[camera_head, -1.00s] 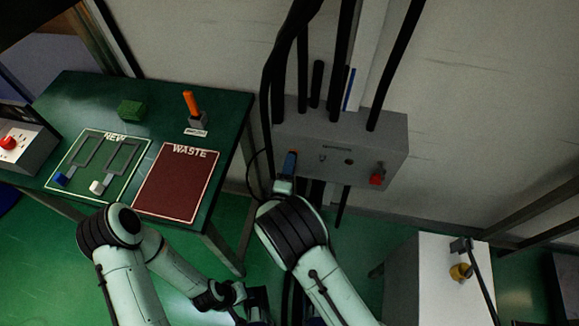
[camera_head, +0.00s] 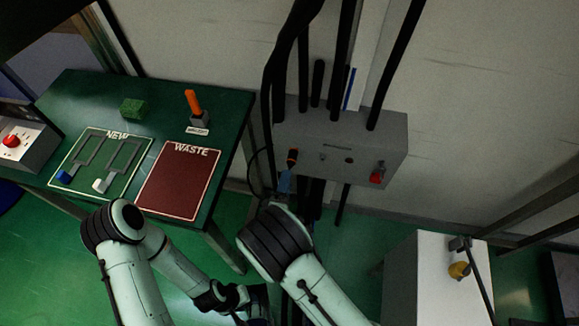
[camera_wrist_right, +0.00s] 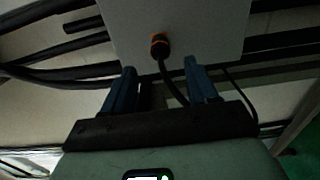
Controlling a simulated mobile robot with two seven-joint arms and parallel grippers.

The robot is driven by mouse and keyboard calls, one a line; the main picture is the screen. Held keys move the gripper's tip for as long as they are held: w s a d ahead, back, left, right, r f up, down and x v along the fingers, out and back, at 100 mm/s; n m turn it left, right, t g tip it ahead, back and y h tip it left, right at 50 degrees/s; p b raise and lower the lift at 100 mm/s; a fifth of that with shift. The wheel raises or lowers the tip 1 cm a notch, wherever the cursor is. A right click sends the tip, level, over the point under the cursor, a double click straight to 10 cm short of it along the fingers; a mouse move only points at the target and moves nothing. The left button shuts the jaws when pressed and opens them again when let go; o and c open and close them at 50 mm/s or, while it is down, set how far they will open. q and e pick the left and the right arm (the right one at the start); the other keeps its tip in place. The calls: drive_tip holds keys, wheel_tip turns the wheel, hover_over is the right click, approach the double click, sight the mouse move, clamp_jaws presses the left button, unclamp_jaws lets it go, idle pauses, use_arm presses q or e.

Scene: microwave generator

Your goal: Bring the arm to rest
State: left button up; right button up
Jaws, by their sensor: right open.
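My right gripper (camera_head: 286,182) is just below the front of a grey wall box, partly hidden behind my own right arm. In the right wrist view its two blue fingers (camera_wrist_right: 160,88) are apart with nothing held between them. An orange and black connector (camera_wrist_right: 160,45) with a black cable sits on the box face, beyond the fingertips and clear of them. The connector also shows in the head view (camera_head: 292,157). My left gripper (camera_head: 258,302) is low in the head view, dark and partly cut off, so its jaws cannot be made out.
The grey box (camera_head: 390,150) has a red knob (camera_head: 377,174) and thick black cables above. A green table (camera_head: 70,100) at left bears a red WASTE area (camera_head: 178,183), a NEW area, a green block (camera_head: 133,108) and an orange-handled lever (camera_head: 193,102). A white cabinet (camera_head: 420,280) stands at right.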

drive_tip(key=v, duration=0.6)
drive_tip(key=shift+s, duration=0.15)
